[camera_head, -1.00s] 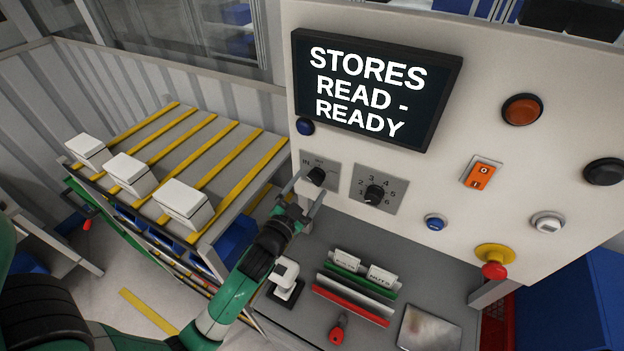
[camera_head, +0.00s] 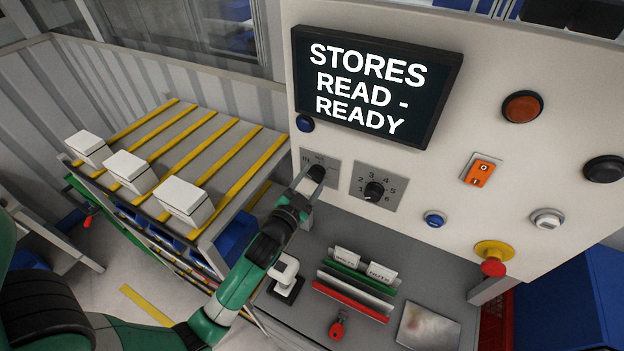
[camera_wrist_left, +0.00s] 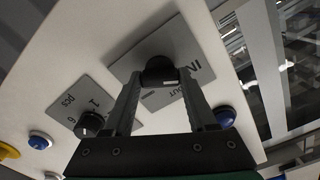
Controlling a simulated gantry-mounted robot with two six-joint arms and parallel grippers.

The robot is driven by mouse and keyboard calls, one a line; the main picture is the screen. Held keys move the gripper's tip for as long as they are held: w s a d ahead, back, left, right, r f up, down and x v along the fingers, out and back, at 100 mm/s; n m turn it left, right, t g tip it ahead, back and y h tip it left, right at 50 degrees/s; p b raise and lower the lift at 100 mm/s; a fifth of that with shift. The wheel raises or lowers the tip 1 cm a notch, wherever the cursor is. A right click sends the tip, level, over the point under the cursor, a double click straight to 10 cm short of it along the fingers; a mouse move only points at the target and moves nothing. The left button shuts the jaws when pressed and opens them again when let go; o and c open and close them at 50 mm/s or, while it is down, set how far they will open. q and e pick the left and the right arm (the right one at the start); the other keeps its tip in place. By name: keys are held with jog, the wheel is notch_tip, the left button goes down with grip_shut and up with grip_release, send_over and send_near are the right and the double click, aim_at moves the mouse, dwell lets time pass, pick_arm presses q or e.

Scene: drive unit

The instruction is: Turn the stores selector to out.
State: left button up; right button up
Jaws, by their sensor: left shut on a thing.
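The stores selector is a black knob on a grey plate marked IN and OUT. It shows in the head view (camera_head: 317,172) and in the left wrist view (camera_wrist_left: 159,71). The white mark on the knob shows in the wrist view, but I cannot tell its exact setting. My left gripper (camera_head: 307,181) is at the panel, shut on the knob with one finger on each side, as the wrist view also shows (camera_wrist_left: 160,84). The screen (camera_head: 372,88) above reads "STORES READ - READY". My right gripper is not in view.
A numbered rotary knob (camera_head: 374,191) sits just right of the selector, with a blue button (camera_head: 305,124) above it. Other buttons and a red emergency stop (camera_head: 493,264) are farther right. Below are a white stand (camera_head: 286,277) and card racks (camera_head: 352,291) on the grey bench.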

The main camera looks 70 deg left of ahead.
pick_arm(q)
jog(key=shift+m, duration=0.4)
jog(key=shift+r+m+p, duration=0.15)
jog(key=shift+m+p, duration=0.6)
jog(key=shift+m, duration=0.25)
jog(key=m+p, duration=0.1)
jog(key=m, duration=0.2)
jog(key=shift+m+p, duration=0.3)
jog(key=m+p, duration=0.1)
jog(key=m, duration=0.4)
jog(key=shift+p, duration=0.35)
jog(key=shift+m, duration=0.3)
jog(key=o, duration=1.4)
jog(key=shift+c, duration=0.2)
jog(key=shift+s, duration=0.1)
